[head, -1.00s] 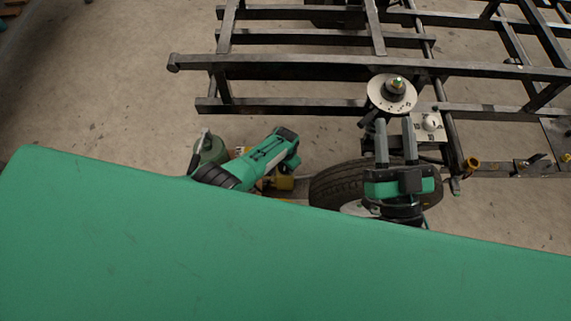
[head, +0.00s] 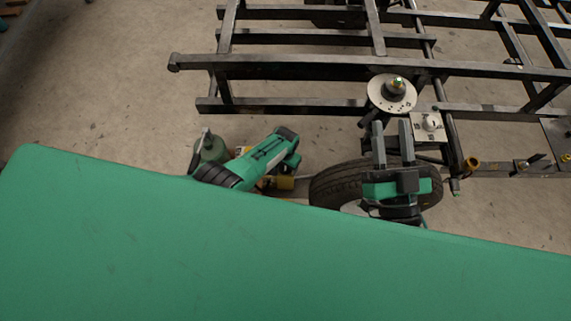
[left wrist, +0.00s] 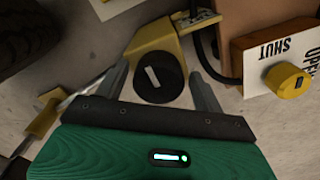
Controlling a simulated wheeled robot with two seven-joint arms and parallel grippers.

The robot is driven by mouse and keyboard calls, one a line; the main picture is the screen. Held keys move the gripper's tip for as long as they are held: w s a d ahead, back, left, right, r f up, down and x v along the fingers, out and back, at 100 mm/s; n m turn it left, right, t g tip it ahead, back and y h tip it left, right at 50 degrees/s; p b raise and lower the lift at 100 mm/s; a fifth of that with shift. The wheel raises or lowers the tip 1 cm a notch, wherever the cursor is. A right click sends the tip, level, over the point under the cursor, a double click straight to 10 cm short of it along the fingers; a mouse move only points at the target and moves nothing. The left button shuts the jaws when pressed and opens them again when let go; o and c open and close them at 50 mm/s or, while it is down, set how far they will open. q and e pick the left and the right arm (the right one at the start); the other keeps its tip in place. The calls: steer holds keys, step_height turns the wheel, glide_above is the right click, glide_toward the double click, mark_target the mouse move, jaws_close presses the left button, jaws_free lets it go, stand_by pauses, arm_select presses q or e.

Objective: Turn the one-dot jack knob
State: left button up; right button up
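In the left wrist view, a round black knob (left wrist: 160,78) with a white bar mark sits on a yellow jack part (left wrist: 155,38). My left gripper (left wrist: 158,70) is open, one finger on each side of the knob, with gaps visible. No dot marking can be made out. In the head view, my left gripper (head: 285,165) hides the knob, and only a bit of yellow (head: 284,183) shows below it. My right gripper (head: 391,122) is open and empty, below a round pale plate (head: 378,96) with a knob on top.
A yellow knob (left wrist: 288,81) beside an OPEN/SHUT label is at right in the wrist view. A square plate with a white knob (head: 431,121) and dark metal frame (head: 300,66) lie beyond.

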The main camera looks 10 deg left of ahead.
arm_select(q)
steer(key=shift+r, duration=0.2)
step_height(320, 180, up, 2)
steer(key=shift+d+r+p, duration=0.1)
steer(key=shift+r+p, duration=0.1)
steer(key=shift+p, duration=0.9)
step_height(320, 180, up, 3)
steer(key=shift+f+p, duration=0.1)
steer(key=shift+p, duration=0.9)
arm_select(e)
steer(key=s+a+f+g+h, duration=0.1)
steer(key=s+f+g, duration=0.1)
steer(key=f+g, duration=0.35)
steer(key=s+a+f+g, duration=0.1)
steer(key=s+f+g, duration=0.25)
steer(key=f, duration=0.35)
arm_select(q)
steer(key=shift+r+p, duration=0.4)
steer(key=shift+r, duration=0.3)
step_height(320, 180, up, 2)
steer(key=shift+p, duration=0.65)
steer(key=shift+r+p, duration=1.2)
steer(key=shift+r, duration=1.2)
arm_select(e)
steer(key=s+d+g+h, duration=0.3)
steer(key=d+g, duration=0.3)
steer(key=d, duration=0.3)
steer(key=shift+f+g+h, duration=0.15)
steer(key=shift+g+h, duration=0.15)
steer(key=shift+h, duration=0.3)
